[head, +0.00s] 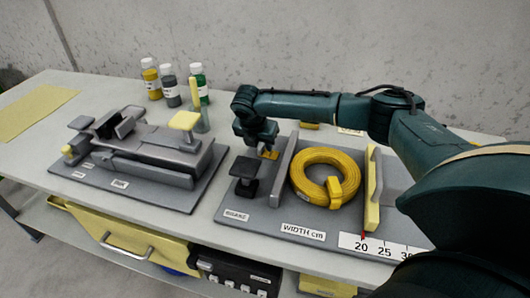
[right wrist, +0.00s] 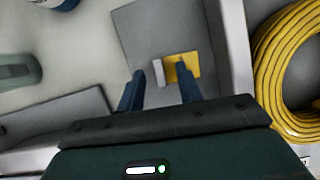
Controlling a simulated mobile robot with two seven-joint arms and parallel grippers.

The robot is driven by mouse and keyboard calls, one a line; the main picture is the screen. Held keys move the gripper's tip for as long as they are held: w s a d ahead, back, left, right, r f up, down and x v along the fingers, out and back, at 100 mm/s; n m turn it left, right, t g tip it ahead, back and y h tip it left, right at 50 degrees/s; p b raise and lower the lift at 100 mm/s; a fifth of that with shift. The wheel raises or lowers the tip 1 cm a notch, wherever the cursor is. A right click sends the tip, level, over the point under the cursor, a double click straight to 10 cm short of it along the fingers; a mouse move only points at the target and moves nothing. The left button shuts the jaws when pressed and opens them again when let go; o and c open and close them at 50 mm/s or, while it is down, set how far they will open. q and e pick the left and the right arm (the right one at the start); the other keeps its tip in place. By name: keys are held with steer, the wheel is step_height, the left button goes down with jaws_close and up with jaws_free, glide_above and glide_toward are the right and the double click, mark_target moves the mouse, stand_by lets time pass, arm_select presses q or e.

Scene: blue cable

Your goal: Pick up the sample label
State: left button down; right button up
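A small flat yellow piece (right wrist: 194,62) with a pale grey block (right wrist: 158,73) at its left lies on the grey board in the right wrist view; I take it for the sample label, though no writing on it can be read. The yellow piece (head: 271,155) also shows in the head view, just below my right gripper (head: 258,150). In the right wrist view my right gripper (right wrist: 159,78) has its fingers apart with nothing held. The right fingertip overlaps the yellow piece; whether it touches cannot be told. My left gripper is not in view.
A yellow cable coil (head: 325,178) lies right of a grey upright plate (head: 285,167). A black-topped post (head: 244,172) stands left of the gripper. A grey fixture (head: 140,150) and several bottles (head: 170,85) stand further left. A white scale (head: 378,246) lines the front.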

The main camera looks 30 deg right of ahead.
steer(key=shift+d+f, duration=0.1)
steer(key=shift+f, duration=0.25)
steer(key=shift+c, duration=0.2)
jaws_close()
steer(key=shift+r, duration=0.1)
